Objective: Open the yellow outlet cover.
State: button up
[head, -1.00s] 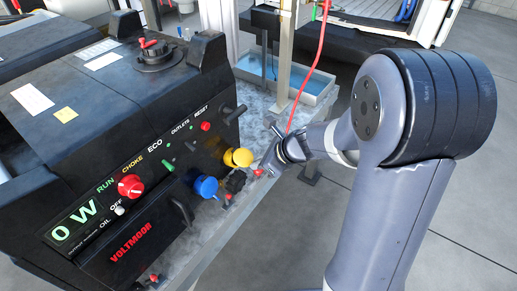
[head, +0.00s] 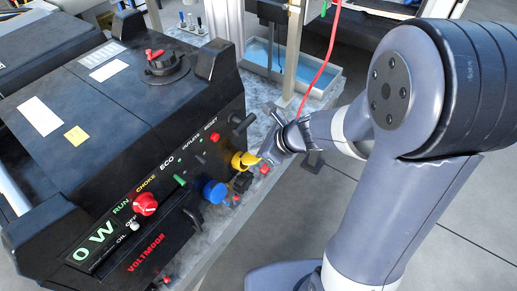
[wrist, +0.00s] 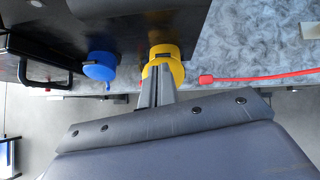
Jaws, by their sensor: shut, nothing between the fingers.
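The yellow outlet cover (head: 244,160) is on the front panel of the black generator, right of the blue outlet cover (head: 214,191). My gripper (head: 264,158) is at the right side of the yellow cover, shut and empty. In the wrist view the shut fingers (wrist: 156,72) reach the lower edge of the yellow cover (wrist: 176,66) and overlap it; I cannot tell whether they touch. A dark slot shows in the cover's upper part there. I cannot tell whether the cover is tilted off its outlet. The blue cover (wrist: 99,68) looks shut.
The generator (head: 120,120) stands on a grey bench (head: 225,230). A red cable (head: 322,70) hangs behind my gripper, and a red lead (wrist: 250,78) lies right of the yellow cover. A metal tray (head: 300,82) is at the back. Floor is clear at right.

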jog(key=shift+o, duration=0.8)
jog(key=shift+f, duration=0.2)
jog(key=shift+o, duration=0.6)
jog(key=shift+d, duration=0.2)
jog(key=o, duration=0.3)
jog(key=shift+s, duration=0.1)
jog(key=shift+o, duration=0.2)
jog(key=p+v, duration=0.1)
jog(key=v, duration=0.9)
jog(key=shift+s+d+r, duration=0.15)
jog(key=shift+d+r, duration=0.1)
jog(key=shift+r, duration=0.05)
